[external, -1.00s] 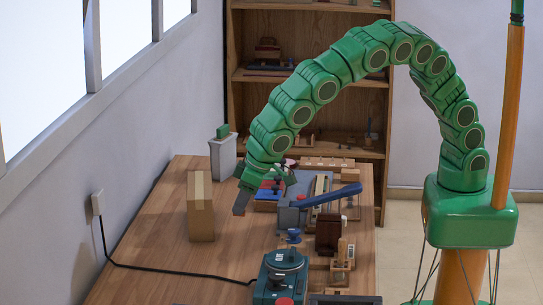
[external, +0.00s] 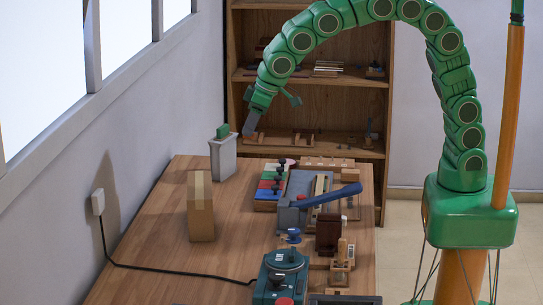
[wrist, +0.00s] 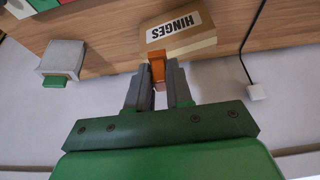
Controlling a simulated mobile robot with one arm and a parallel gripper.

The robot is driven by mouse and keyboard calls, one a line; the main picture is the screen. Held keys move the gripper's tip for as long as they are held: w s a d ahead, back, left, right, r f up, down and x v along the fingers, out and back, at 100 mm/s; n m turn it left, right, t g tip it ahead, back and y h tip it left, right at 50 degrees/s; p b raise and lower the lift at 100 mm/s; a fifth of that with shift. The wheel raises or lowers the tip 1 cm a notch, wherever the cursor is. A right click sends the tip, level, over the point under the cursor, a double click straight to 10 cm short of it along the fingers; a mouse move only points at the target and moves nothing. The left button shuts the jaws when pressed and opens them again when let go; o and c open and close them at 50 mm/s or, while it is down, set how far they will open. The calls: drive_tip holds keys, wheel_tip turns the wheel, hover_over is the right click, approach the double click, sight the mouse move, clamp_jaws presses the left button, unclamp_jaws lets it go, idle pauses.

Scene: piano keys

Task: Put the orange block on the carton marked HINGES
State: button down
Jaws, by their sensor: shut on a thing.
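My gripper (external: 250,124) is raised above the far end of the table. In the wrist view, my gripper (wrist: 157,78) is shut on the orange block (wrist: 157,68), which sits between the two grey fingers. The block cannot be made out clearly in the external view. The carton marked HINGES (wrist: 182,34) shows beyond the fingertips in the wrist view, its label upside down. In the external view a brown carton (external: 201,210) stands upright on the table's left part, apart from my gripper and nearer the camera.
A grey bin with a green piece on top (external: 223,160) stands at the table's far left. Coloured pieces (external: 270,182), a blue-handled tool (external: 325,196) and a teal machine (external: 281,275) fill the right side. A black cable (external: 180,271) crosses the front. Table around the carton is clear.

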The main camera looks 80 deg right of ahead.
drive_tip(key=w+a+f, duration=0.2)
drive_tip(key=w+f, duration=0.2)
drive_tip(key=w, duration=0.5)
approach(196, 185)
drive_tip(key=shift+w+d+f, duration=0.3)
drive_tip(key=shift+w+f, duration=0.1)
drive_tip(key=shift+w, duration=0.15)
drive_tip(key=shift+w+a+f, duration=0.2)
drive_tip(key=shift+w+f, duration=0.4)
drive_tip(key=shift+f, duration=1.65)
drive_tip(key=shift+f, duration=0.1)
drive_tip(key=c, duration=1)
unclamp_jaws()
